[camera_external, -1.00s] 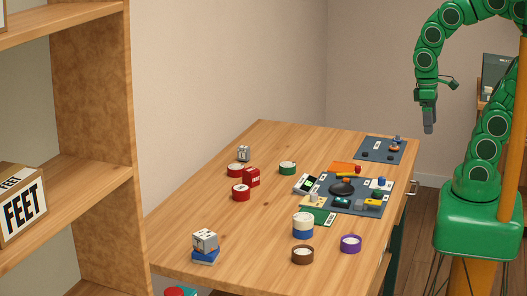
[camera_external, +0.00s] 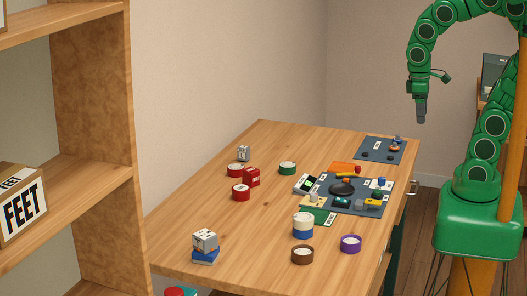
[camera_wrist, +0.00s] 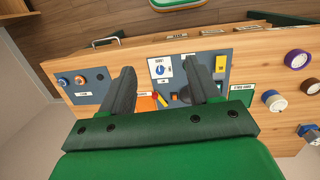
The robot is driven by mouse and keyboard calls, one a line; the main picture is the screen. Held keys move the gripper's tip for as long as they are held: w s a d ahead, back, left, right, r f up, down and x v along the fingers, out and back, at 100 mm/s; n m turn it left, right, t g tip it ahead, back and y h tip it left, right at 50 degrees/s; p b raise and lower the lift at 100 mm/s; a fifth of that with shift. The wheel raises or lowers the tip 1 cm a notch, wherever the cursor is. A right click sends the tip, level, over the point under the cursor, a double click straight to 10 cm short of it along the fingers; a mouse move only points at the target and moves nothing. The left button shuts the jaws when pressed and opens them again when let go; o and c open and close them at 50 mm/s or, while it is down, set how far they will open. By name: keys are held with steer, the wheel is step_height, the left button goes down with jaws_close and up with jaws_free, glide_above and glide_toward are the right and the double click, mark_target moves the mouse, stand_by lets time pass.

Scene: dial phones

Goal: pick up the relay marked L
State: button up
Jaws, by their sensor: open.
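My gripper (camera_external: 421,118) hangs pointing down in the air at the right, beyond the right side of the table and well above its top. In the wrist view my gripper (camera_wrist: 160,66) has its two dark fingers spread apart with nothing held between them. Small parts lie on the larger dark blue panel (camera_external: 354,208), including a yellow part (camera_external: 374,203); a yellow part (camera_wrist: 221,63) also shows in the wrist view. I cannot read a letter L on any part, so I cannot tell which is the relay. My fingers hide some of the panel.
The wooden table (camera_external: 270,215) also carries a smaller panel (camera_external: 369,146), red rolls, a green roll (camera_external: 288,168), a brown roll (camera_external: 302,255), a purple roll (camera_external: 350,243) and a grey block on a blue one (camera_external: 205,257). A shelf (camera_external: 90,130) stands at the left.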

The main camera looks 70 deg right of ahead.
steer(key=w+d+f+n+t+h, duration=0.15)
steer(key=w+d+n, duration=0.25)
steer(key=w+d, duration=0.5)
steer(key=w+d+n+t+h, duration=0.2)
steer(key=w+d+n+t, duration=0.15)
steer(key=w, duration=0.95)
steer(key=w+d+n+t+h, duration=0.15)
steer(key=w+d+n, duration=0.25)
steer(key=w+d, duration=0.5)
steer(key=w+f+n+t, duration=0.25)
steer(key=w+n, duration=0.25)
steer(key=w, duration=0.3)
steer(key=w+f+n+t, duration=0.1)
steer(key=w+f+n, duration=0.35)
steer(key=w, duration=0.35)
steer(key=n+t+y, duration=0.5)
steer(key=n, duration=0.9)
glide_toward(241, 150)
steer(key=w+d, duration=0.2)
steer(key=d, duration=0.1)
steer(key=shift+w+f, duration=0.25)
steer(key=shift+w, duration=0.15)
steer(key=shift+w+a+f+y, duration=0.15)
steer(key=shift+a+f+y, duration=0.1)
steer(key=shift+a+y, duration=0.15)
steer(key=shift+x, duration=3.85)
steer(key=shift+f, duration=0.2)
